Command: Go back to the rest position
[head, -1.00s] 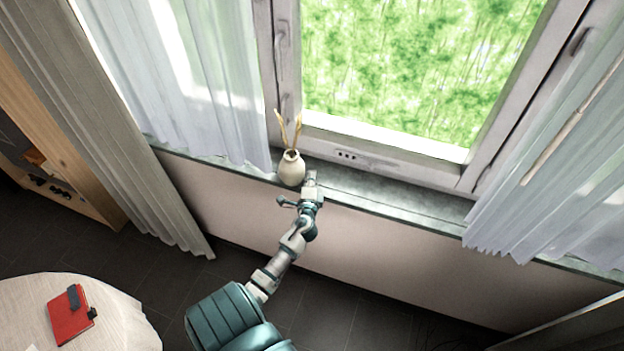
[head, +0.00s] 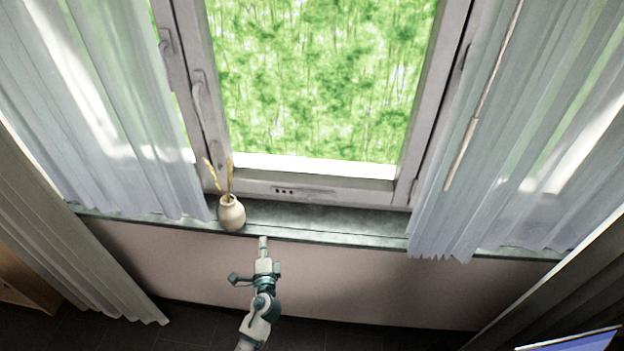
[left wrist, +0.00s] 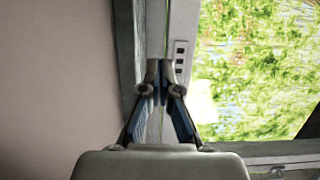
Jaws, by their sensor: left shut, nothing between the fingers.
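My left gripper (head: 263,243) is in the head view, in front of the window sill's front edge, just right of and below the vase. Its fingers are shut with nothing between them. The left wrist view also shows the gripper (left wrist: 160,68), its fingertips together, with the sill and window frame beyond. My left arm comes up from the bottom of the head view. My right gripper is in neither view.
A cream vase (head: 231,213) with dry stalks stands on the grey sill (head: 320,222). Sheer curtains (head: 120,150) hang on both sides of the window (head: 315,90). The sill right of the vase is bare. A bluish screen-like object (head: 590,341) shows at the bottom right.

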